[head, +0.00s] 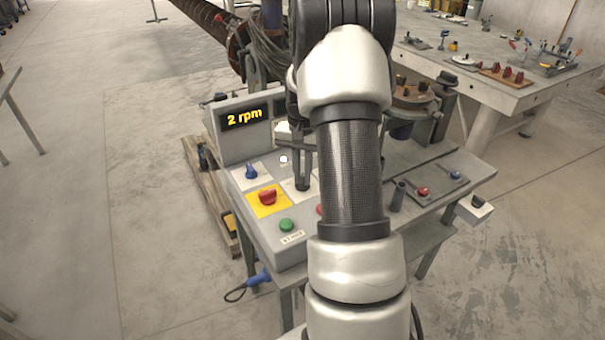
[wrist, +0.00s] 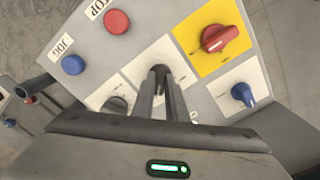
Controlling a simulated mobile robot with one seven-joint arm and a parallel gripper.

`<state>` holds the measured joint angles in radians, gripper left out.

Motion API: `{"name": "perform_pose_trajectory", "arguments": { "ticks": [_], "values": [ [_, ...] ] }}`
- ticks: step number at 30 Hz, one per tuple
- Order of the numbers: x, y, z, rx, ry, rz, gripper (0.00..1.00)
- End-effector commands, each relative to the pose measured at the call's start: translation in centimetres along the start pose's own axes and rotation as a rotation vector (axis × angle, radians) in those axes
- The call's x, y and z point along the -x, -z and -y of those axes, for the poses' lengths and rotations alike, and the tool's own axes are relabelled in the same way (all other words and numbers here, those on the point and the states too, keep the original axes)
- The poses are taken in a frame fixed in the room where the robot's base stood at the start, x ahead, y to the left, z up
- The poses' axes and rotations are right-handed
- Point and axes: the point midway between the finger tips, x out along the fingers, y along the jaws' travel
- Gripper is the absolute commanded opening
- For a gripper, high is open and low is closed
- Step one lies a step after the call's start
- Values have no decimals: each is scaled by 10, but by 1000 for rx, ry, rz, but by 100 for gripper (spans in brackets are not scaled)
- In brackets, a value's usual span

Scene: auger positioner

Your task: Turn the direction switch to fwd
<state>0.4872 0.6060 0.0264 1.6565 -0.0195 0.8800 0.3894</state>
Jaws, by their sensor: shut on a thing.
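My gripper (wrist: 161,80) is shut on a dark knob (wrist: 158,71) on a white plate (wrist: 139,66) of the control panel. The fingers cover most of the knob, so its pointer direction is hidden. I cannot read its label or tell from lettering that it is the direction switch. In the head view, my gripper (head: 303,185) reaches down onto a white plate to the right of the red switch (head: 267,197) on its yellow plate. A blue knob (head: 251,172) sits behind that switch, and it also shows in the wrist view (wrist: 241,94).
The panel's display (head: 245,117) reads 2 rpm. A green button (head: 286,225) is near the front edge. In the wrist view, a red STOP button (wrist: 116,21), a blue JOG button (wrist: 73,65) and another dark knob (wrist: 115,104) are close by. My arm hides the panel's right part.

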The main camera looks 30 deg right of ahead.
Motion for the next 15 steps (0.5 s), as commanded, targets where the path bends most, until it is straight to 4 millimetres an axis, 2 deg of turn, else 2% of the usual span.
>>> {"name": "perform_pose_trajectory", "arguments": {
  "ticks": [14, 15],
  "values": [
    [1, 1, 0, -18, 2, -3, 0],
    [1, 1, 0, -18, 2, -4, 16]
  ]
}}
